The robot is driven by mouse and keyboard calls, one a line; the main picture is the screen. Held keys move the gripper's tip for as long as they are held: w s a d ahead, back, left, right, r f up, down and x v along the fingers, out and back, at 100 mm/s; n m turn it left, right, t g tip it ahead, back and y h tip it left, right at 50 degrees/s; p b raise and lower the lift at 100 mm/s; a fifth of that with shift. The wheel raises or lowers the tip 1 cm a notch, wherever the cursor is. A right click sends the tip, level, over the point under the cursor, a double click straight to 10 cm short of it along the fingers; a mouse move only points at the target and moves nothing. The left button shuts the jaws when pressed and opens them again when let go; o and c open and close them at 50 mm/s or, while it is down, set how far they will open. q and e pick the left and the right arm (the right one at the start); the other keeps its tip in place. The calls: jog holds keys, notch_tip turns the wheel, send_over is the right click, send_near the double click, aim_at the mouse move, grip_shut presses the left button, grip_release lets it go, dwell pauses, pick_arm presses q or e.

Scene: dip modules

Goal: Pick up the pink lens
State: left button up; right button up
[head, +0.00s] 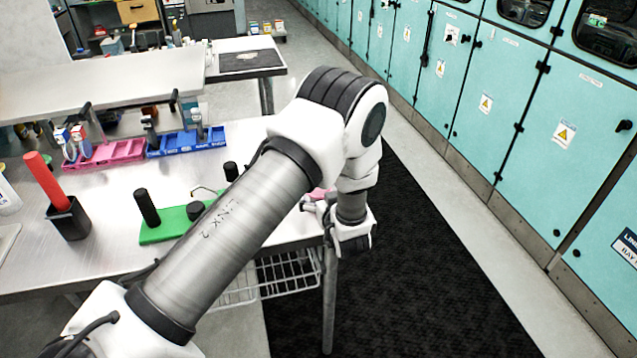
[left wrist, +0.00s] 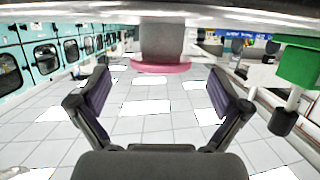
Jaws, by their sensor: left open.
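The pink lens (left wrist: 160,67) shows in the left wrist view as a grey block with a pink rim, near the top middle. In the head view only a small pink patch (head: 318,193) shows beside the left gripper; the arm hides the rest. My left gripper (left wrist: 158,74) is open, with its two fingers apart on either side of the lens in the picture. Nothing is held between them. In the head view the left gripper (head: 312,204) is at the table's right edge, mostly side-on. My right gripper is not in view.
A green tray (head: 160,232) with black cylinders lies left of my arm on the metal table (head: 105,258). A red rod stands in a black holder (head: 69,222). Pink (head: 110,152) and blue (head: 185,143) racks sit behind. Teal cabinets (head: 480,90) line the right.

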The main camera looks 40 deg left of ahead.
pick_arm(q)
jog(key=shift+x, duration=1.2)
jog(key=shift+s+d, duration=0.15)
jog(key=shift+s, duration=0.05)
jog(key=shift+c, duration=0.7)
jog(key=shift+d, duration=0.1)
jog(key=c, duration=0.9)
jog(key=shift+r, duration=0.15)
